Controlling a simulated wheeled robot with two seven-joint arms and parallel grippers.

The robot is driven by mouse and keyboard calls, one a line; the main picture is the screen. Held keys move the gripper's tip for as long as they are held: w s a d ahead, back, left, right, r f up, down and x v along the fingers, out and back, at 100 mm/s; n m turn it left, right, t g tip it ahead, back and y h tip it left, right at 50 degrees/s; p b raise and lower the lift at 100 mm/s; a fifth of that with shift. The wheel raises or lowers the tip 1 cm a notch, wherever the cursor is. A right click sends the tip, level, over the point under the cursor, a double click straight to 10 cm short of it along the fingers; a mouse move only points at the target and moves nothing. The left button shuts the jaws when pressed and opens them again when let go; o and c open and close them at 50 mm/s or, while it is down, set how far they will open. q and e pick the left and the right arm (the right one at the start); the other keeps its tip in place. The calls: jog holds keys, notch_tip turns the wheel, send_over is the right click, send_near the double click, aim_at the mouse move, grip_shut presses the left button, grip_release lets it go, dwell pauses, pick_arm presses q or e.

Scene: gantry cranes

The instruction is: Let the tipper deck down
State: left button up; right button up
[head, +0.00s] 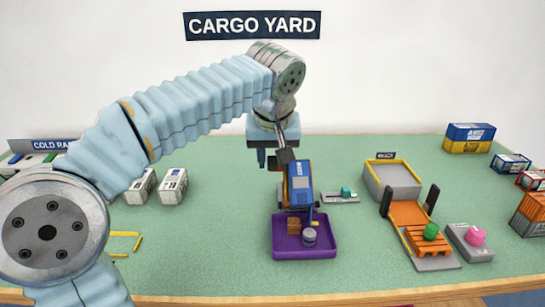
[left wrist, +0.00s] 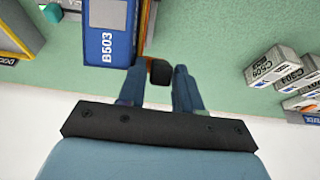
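The tipper deck (head: 303,167) is tilted up, its orange back end high, with a blue container (head: 301,190) marked B503 on it. The container also shows in the left wrist view (left wrist: 108,35). A dark handle block (head: 285,156) sticks out at the deck's raised end; it also shows in the left wrist view (left wrist: 160,72). My left gripper (head: 277,152) is at this block, its blue fingers (left wrist: 158,85) on either side with what look like narrow gaps. It seems open, and contact is not clear. My right gripper is not in view.
A purple tray (head: 280,251) under the deck's low end holds a grey drum and an orange box. A plate with a teal knob (head: 346,191) lies to the right. Further right are an orange ramp (head: 409,213) and a pink button (head: 475,237). White containers (head: 172,186) stand left.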

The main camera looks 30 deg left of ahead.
pick_arm(q)
grip_shut()
